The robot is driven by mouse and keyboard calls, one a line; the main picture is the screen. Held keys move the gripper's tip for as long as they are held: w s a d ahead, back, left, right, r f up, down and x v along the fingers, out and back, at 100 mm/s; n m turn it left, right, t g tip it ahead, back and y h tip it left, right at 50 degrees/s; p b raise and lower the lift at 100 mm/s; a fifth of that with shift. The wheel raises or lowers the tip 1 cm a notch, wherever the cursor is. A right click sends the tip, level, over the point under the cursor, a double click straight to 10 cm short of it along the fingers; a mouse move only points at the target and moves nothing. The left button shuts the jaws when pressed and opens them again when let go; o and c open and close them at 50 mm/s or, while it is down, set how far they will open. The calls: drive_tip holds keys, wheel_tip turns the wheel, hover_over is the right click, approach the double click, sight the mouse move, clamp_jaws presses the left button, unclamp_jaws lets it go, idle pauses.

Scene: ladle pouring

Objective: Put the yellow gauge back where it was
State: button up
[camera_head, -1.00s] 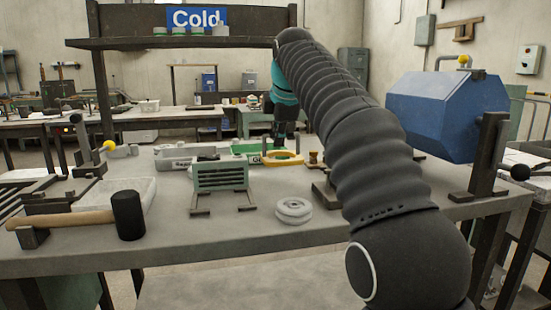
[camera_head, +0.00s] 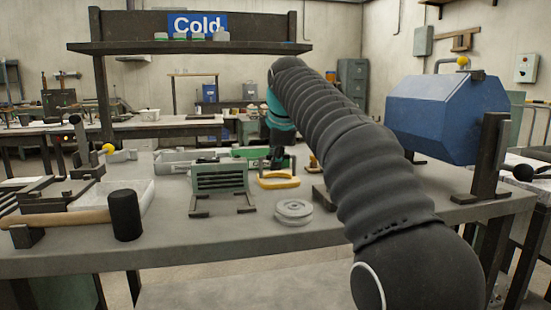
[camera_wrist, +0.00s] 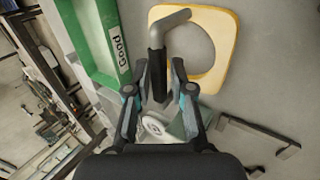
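The yellow gauge (camera_head: 278,182) is a flat yellow-edged plate with a round hole, low over or on the bench in front of the green tray. I cannot tell whether it touches the bench. In the wrist view the gauge (camera_wrist: 232,45) lies beyond my fingertips, with a bent grey handle and dark grip (camera_wrist: 157,62). My gripper (camera_wrist: 159,68) has its fingers on both sides of this grip and appears shut on it.
The green tray (camera_wrist: 93,45) labelled Good is left of the gauge in the wrist view. A green slotted rack (camera_head: 219,177), a pale round disc (camera_head: 294,210) and a mallet (camera_head: 125,214) stand nearby. A blue drum (camera_head: 447,115) is at right. Bare bench lies before the rack.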

drive_tip(key=shift+r, duration=0.1)
drive_tip(key=shift+r, duration=0.2)
drive_tip(key=shift+p+v, duration=1.6)
drive_tip(key=shift+v, duration=4.25)
